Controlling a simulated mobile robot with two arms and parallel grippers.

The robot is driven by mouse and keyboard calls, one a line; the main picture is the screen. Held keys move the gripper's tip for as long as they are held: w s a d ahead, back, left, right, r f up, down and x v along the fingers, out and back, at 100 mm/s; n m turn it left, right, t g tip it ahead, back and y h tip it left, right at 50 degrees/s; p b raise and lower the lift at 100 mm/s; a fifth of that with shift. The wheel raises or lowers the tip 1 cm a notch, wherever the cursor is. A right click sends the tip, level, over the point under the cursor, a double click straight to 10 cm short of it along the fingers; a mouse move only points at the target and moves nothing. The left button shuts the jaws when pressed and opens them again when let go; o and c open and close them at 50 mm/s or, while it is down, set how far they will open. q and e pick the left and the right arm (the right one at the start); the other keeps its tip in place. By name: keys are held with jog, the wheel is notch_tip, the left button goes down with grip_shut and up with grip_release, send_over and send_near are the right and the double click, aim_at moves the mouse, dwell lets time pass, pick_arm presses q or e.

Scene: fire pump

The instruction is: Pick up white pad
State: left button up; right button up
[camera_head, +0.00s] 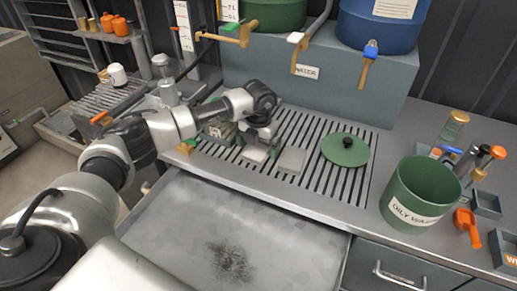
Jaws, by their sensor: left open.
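Two flat pale pads lie on the slatted counter. One pad (292,160) lies in the open, left of the green round lid (345,149). The other pale pad (254,155) lies just below my left gripper. My left gripper (259,145) points down above it, open, with its fingers partly hidden by its own body. I cannot tell whether the fingers touch the pad. My right gripper is not in view.
A green oily-waste bin (412,206) stands on the right, near an orange scoop (467,226) and several small bottles. Blue and green barrels (382,22) stand on the grey tank behind. An open metal drawer (190,240) is below the counter.

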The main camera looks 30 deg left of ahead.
aim_at(259, 149)
pick_arm(q)
jog(key=shift+f, duration=0.15)
jog(key=c, duration=1)
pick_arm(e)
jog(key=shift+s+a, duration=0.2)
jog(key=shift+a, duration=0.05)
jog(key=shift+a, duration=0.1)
pick_arm(q)
jog(key=shift+r, duration=0.45)
jog(key=r, duration=0.1)
jog(key=r+b, duration=0.1)
jog(key=r, duration=0.1)
jog(key=shift+s+d+r, duration=0.15)
jog(key=shift+d+r, duration=0.05)
jog(key=shift+r, duration=0.05)
jog(key=s+d+r+b, duration=0.1)
jog(key=s+d+r, duration=0.5)
jog(key=s, duration=0.3)
jog(key=shift+d+r, duration=0.3)
jog(key=shift+r, duration=0.05)
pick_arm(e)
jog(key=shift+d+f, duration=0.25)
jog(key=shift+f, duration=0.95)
